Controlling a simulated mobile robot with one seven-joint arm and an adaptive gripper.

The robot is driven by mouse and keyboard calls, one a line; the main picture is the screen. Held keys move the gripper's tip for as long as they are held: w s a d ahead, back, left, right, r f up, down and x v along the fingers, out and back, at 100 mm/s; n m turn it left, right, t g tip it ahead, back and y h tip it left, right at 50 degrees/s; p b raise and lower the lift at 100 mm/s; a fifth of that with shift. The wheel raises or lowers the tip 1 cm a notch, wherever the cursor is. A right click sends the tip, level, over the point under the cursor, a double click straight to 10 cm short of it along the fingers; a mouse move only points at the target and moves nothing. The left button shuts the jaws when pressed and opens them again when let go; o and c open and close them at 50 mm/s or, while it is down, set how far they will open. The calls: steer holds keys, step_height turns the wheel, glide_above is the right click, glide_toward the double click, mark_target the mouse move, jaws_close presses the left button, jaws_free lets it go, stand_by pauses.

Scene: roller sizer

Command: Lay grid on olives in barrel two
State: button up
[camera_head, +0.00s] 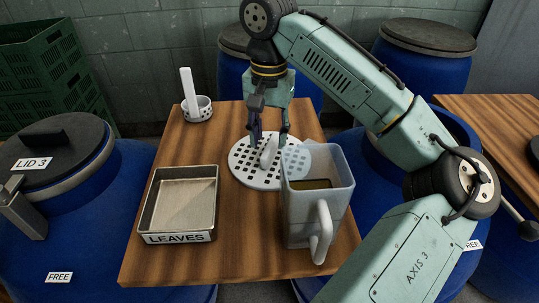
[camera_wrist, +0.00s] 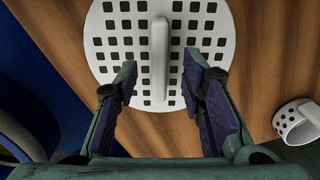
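The grid (camera_head: 245,167) is a round white plate with square holes and an upright white bar handle (camera_head: 269,152). It lies flat on the wooden table, partly behind the jug. In the wrist view the grid (camera_wrist: 115,45) fills the top middle, with its handle (camera_wrist: 160,60) running lengthwise. My gripper (camera_head: 269,138) points down over the grid. Its fingers are spread, one on each side of the handle, with a gap on both sides in the wrist view (camera_wrist: 160,68). A blue barrel (camera_head: 367,190) at the right is largely hidden by my arm; no olives or number two show.
A translucent jug (camera_head: 300,215) with dark liquid stands close at the grid's front right. A metal LEAVES tray (camera_head: 152,205) lies at the left. A perforated white cup-like tool (camera_head: 203,112) stands at the back left. A barrel with LID 3 (camera_head: 60,145) stands left of the table.

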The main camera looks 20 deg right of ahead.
mark_target(269, 144)
steer(key=shift+f, duration=1.8)
steer(key=shift+f, duration=0.1)
steer(key=shift+c, duration=0.4)
jaws_close()
